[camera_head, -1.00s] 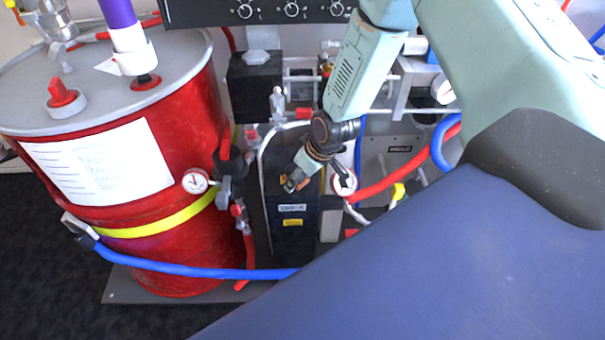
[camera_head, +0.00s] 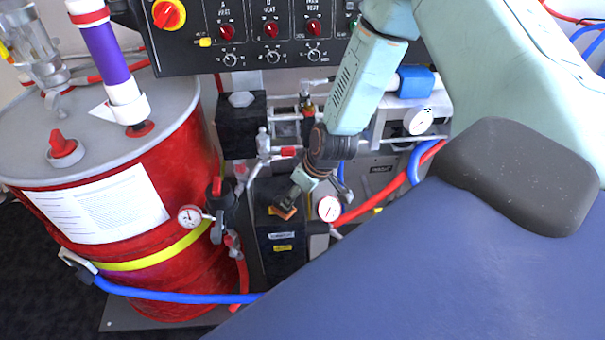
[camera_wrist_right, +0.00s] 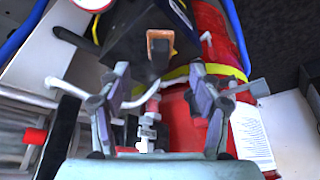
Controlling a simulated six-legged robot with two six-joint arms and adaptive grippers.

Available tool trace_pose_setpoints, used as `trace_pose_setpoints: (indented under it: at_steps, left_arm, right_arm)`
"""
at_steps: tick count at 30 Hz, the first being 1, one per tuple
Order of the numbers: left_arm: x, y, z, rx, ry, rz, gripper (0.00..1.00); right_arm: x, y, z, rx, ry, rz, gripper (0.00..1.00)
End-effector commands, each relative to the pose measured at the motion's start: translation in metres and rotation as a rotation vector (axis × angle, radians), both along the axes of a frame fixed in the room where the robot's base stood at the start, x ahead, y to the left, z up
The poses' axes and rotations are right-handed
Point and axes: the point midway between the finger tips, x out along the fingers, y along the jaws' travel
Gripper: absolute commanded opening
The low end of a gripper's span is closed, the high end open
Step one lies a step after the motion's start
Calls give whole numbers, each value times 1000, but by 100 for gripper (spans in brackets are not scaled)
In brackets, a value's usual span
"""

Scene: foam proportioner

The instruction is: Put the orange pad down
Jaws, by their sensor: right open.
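The orange pad (camera_head: 286,212) rests on top of the black box (camera_head: 283,260) with the white and yellow labels. In the right wrist view the pad (camera_wrist_right: 160,44) shows an orange rim around a dark middle and lies on the dark box surface. My right gripper (camera_head: 298,195) points down at the pad in the head view. In the right wrist view its two fingers (camera_wrist_right: 157,78) are spread wide, with nothing between them. The pad appears just beyond the fingertips, centred between them. My left gripper is not in view.
A red drum (camera_head: 150,255) with a yellow band stands left of the box. A gauge (camera_head: 329,208) and red hose (camera_head: 385,187) are close on the right. A control panel (camera_head: 270,45) is above. Pipes and valves crowd behind the gripper.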

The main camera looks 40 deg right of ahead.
Motion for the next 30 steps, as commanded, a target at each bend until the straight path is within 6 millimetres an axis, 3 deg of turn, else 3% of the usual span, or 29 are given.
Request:
trace_pose_setpoints:
  at_steps: [1, 9, 17, 19, 23, 27, 30]
  left_arm:
    - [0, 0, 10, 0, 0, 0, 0]
    - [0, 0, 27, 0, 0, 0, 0]
    - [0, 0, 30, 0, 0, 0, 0]
    - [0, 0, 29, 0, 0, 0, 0]
    - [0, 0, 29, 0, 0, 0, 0]
    - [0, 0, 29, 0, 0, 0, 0]
    - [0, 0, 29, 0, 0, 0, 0]
  right_arm:
    - [-2, -1, 10, 1, -1, -3, 64]
    - [-10, -3, 27, 1, 0, -2, 64]
    - [-14, -2, 29, 0, 3, -1, 64]
    - [-24, 6, 23, 0, 25, -6, 64]
    - [-80, 39, -4, -1, 125, -52, 64]
    - [-167, 74, -27, -11, 253, -138, 64]
    - [-221, 88, -31, -21, 323, -192, 64]
